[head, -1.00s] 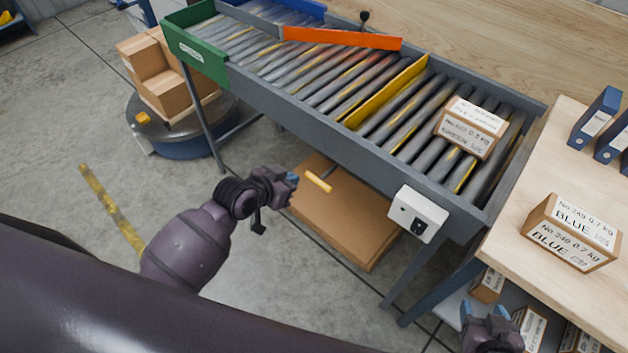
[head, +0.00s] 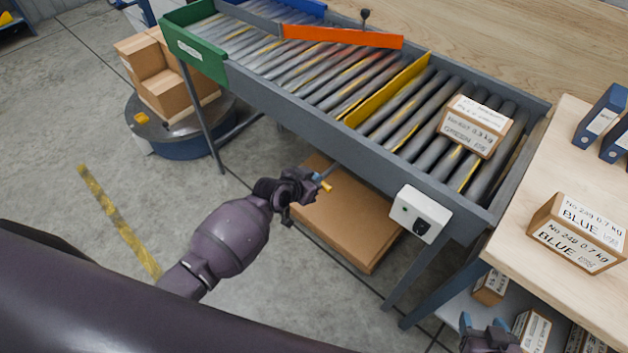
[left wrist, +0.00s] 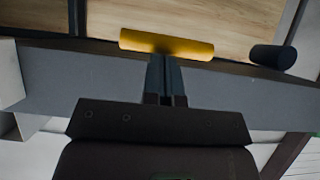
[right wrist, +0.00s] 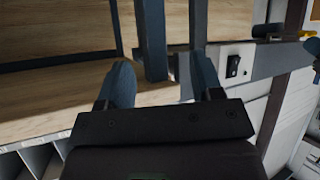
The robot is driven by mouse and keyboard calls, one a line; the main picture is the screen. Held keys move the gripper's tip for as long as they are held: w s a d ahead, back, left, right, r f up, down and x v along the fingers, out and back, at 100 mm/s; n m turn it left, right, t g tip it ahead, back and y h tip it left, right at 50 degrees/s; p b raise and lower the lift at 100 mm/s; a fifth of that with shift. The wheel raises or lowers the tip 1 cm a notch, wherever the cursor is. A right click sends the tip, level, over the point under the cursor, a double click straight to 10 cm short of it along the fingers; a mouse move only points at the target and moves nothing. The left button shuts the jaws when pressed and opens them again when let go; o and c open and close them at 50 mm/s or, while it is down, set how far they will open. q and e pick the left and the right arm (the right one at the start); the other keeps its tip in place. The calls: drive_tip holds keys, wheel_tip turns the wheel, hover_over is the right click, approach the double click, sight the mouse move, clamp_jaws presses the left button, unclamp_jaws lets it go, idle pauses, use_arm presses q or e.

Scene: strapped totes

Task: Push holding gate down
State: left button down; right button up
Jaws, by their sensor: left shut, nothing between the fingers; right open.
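The yellow holding gate (head: 388,92) stands up across the rollers of the conveyor (head: 290,100). A yellow handle (head: 327,187) shows below the conveyor's near side, mostly hidden by my left gripper (head: 318,178). In the left wrist view the yellow handle (left wrist: 166,44) lies crosswise just beyond the tips of my left gripper (left wrist: 166,66). Those fingers are shut with nothing between them; whether they touch the handle I cannot tell. My right gripper (head: 483,322) is open and empty at the lower right, also in the right wrist view (right wrist: 162,75).
A labelled carton (head: 474,126) sits on the rollers right of the gate. An orange bar (head: 342,37) crosses the conveyor farther left. A white switch box (head: 420,214) is on the near rail. A bench (head: 520,235) with a BLUE box (head: 578,232) stands at right.

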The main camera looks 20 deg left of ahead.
use_arm(q)
wheel_tip(320, 180, down, 7)
drive_tip(key=b, duration=0.4)
use_arm(e)
wheel_tip(320, 180, down, 6)
drive_tip(key=s, duration=0.1)
use_arm(q)
drive_tip(key=r+p+v, duration=0.1)
drive_tip(key=p+v, duration=0.1)
drive_tip(key=v, duration=0.4)
drive_tip(key=w+r+p+v, duration=0.1)
drive_tip(key=p+v, duration=0.1)
drive_tip(key=v, duration=0.5)
drive_tip(key=shift+w+d+r+p, duration=0.2)
drive_tip(key=shift+d+r+p, duration=0.1)
drive_tip(key=shift+r+p, duration=0.1)
use_arm(e)
wheel_tip(320, 180, up, 8)
drive_tip(key=shift+w+a+f, duration=0.15)
drive_tip(key=shift+w+a, duration=0.15)
drive_tip(key=shift+a, duration=0.1)
drive_tip(key=shift+s, duration=0.1)
